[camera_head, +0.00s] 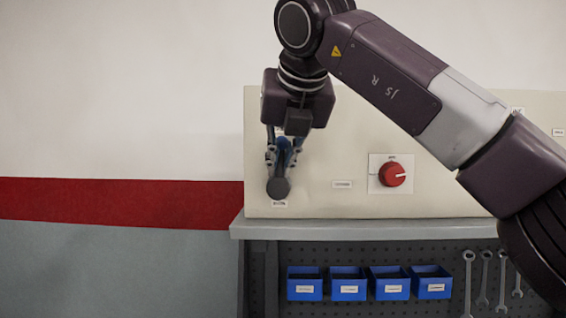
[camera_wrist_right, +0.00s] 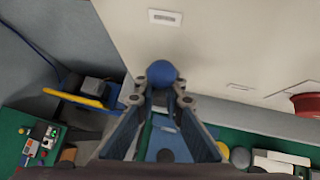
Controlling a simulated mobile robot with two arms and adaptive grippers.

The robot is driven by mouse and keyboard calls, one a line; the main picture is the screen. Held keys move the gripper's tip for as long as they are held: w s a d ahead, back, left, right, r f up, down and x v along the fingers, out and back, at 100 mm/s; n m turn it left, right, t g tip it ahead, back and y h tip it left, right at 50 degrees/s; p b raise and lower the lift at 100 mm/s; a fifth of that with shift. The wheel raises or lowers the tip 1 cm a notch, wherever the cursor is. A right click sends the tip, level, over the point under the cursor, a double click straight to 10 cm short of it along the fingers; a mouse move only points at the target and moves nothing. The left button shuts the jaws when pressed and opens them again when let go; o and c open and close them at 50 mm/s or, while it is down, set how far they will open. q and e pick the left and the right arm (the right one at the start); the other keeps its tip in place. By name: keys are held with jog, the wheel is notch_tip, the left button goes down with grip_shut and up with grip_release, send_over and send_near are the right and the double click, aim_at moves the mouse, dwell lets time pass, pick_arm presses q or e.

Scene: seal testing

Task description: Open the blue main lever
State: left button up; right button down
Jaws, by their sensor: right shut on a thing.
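The blue main lever (camera_head: 284,150) is on the left end of the beige panel, above a dark round hub (camera_head: 278,188). Its rounded blue end (camera_wrist_right: 161,73) shows clearly in the right wrist view, at the fingertips. My right gripper (camera_head: 282,158) comes down from above and is shut on the lever. In the right wrist view my gripper (camera_wrist_right: 162,100) has one finger on each side of the lever, and the fingers hide part of it. My left gripper is not in view.
A red rotary knob (camera_head: 392,174) sits on the panel (camera_head: 350,206) to the right of the lever. A grey shelf edge (camera_head: 360,229) runs below the panel. Blue bins (camera_head: 348,284) and wrenches (camera_head: 468,280) are under it. The wall left of the panel is clear.

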jog(key=shift+s+a+f+h, duration=0.1)
jog(key=shift+a+f+h, duration=0.1)
jog(key=shift+f, duration=0.15)
jog(key=shift+s+a+f+h, duration=0.1)
jog(key=shift+f+h, duration=0.1)
jog(key=shift+f, duration=0.1)
jog(key=c, duration=2)
grip_release()
jog(key=shift+w, duration=0.2)
jog(key=shift+s+d+r, duration=0.1)
jog(key=shift+r, duration=0.2)
jog(key=shift+r, duration=0.1)
jog(key=shift+s+d+r, duration=0.1)
jog(key=shift+s+r, duration=0.3)
jog(key=shift+r, duration=0.05)
jog(key=v, duration=1)
jog(key=shift+s+r, duration=0.25)
